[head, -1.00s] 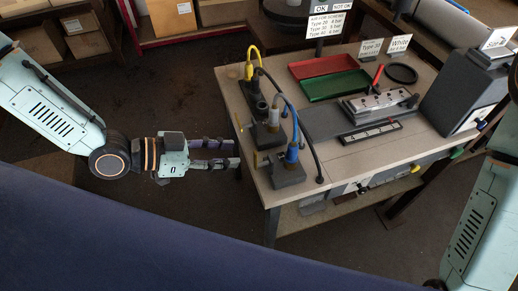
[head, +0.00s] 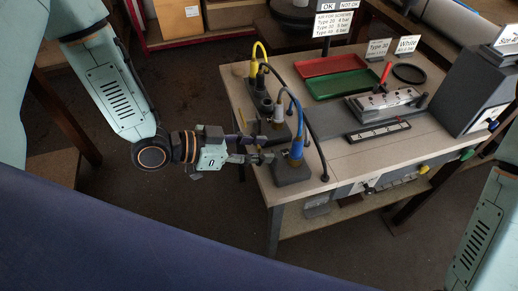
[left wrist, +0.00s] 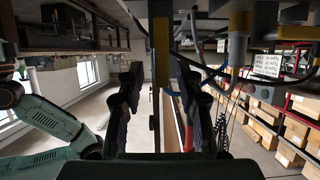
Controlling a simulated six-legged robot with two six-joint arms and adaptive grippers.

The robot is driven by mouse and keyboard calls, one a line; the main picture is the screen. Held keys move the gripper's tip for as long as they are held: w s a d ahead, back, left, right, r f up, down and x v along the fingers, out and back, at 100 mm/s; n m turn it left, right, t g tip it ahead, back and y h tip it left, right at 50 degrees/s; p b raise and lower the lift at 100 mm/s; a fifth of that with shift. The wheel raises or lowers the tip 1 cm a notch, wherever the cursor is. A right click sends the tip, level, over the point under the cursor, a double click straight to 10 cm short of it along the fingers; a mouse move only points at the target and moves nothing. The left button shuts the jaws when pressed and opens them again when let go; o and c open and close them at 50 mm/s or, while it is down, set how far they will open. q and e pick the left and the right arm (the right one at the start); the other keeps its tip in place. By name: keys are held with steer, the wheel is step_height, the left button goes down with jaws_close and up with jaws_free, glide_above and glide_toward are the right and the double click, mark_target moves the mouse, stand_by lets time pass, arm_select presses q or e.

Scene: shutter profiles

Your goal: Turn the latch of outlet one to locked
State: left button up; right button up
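Several dark outlet blocks with hoses stand along the left edge of the workbench in the head view. The nearest block (head: 292,172) carries a blue fitting (head: 297,150) and a blue hose. Behind it are a black hose and a yellow hose (head: 261,50). A small yellow latch (head: 242,118) sticks out left of the middle block. I cannot tell which outlet is one. My left gripper (head: 264,149) is open at the left side of the nearest block, its fingers partly covering that side. In the left wrist view, a narrow upright yellow bar (left wrist: 161,50) shows between the spread fingers, apparently untouched. My right gripper is out of view.
On the bench lie a red tray (head: 330,65), a green tray (head: 338,84), a metal fixture (head: 385,103) and a black ring (head: 409,73). A grey box (head: 465,95) stands at the right. Hoses arch close above my left gripper. The floor left of the bench is clear.

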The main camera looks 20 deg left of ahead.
arm_select(q)
steer(key=shift+w+d+f, duration=0.1)
steer(key=shift+w+f, duration=0.15)
steer(key=shift+w, duration=0.1)
steer(key=shift+s+d+r, duration=0.1)
steer(key=shift+s, duration=0.05)
steer(key=shift+c, duration=0.7)
steer(key=c, duration=0.5)
jaws_close()
